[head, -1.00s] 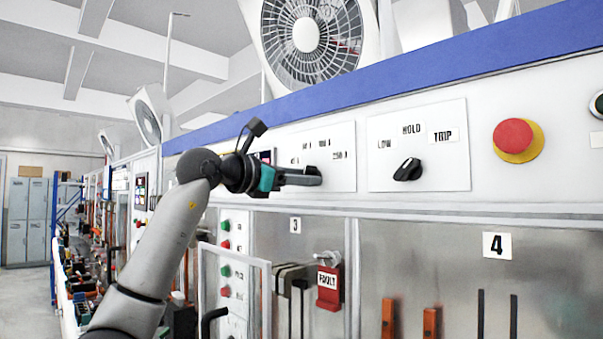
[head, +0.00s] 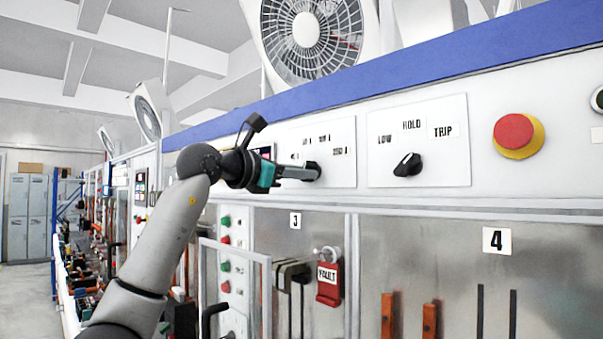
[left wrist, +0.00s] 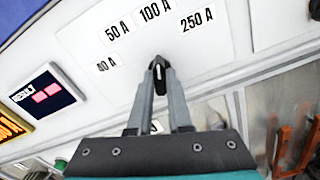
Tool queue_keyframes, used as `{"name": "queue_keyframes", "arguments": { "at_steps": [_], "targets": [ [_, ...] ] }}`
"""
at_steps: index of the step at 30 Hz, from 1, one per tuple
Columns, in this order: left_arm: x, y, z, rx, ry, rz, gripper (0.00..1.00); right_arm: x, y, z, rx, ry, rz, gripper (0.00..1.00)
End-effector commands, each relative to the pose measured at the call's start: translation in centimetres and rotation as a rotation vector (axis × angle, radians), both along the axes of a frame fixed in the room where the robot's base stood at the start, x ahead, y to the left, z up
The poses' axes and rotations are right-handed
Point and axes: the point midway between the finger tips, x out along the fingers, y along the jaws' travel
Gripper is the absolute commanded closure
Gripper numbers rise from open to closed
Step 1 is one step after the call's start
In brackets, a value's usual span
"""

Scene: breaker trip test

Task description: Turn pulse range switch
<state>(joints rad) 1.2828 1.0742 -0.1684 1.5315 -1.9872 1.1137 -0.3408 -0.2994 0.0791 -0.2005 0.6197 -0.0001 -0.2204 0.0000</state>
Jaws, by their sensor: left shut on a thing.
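The pulse range switch is a small black knob (left wrist: 158,66) with a white mark, on a white panel (left wrist: 85,40) labelled 40 A, 50 A, 100 A and 250 A. In the left wrist view the mark points up, roughly at the 100 A label (left wrist: 155,10). My left gripper (left wrist: 159,84) is shut on the knob, one finger on each side. In the head view my left gripper (head: 298,172) reaches the panel from the left, and the dark knob (head: 314,168) shows at its fingertips. My right gripper is not in view.
To the right are a LOW/HOLD/TRIP selector (head: 408,165) and a red emergency button (head: 517,136) on a yellow base. Below hang a red FAULT tag (head: 328,280) and orange handles (head: 429,320). A lit RESULT display (left wrist: 45,92) is left of the switch.

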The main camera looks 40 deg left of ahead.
Motion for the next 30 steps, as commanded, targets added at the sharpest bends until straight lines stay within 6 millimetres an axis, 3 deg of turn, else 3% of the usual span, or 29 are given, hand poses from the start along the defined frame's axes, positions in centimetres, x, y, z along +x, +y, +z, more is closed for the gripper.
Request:
{"name": "queue_keyframes", "arguments": {
  "at_steps": [11, 30],
  "targets": [
    [0.0, 0.0, 0.0, -0.065, 0.007, -0.001, 1.00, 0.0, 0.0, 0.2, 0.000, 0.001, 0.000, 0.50],
    [0.0, -0.1, -0.1, -0.530, 0.048, 0.000, 1.00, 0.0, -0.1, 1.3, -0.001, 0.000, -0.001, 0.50]
  ]
}}
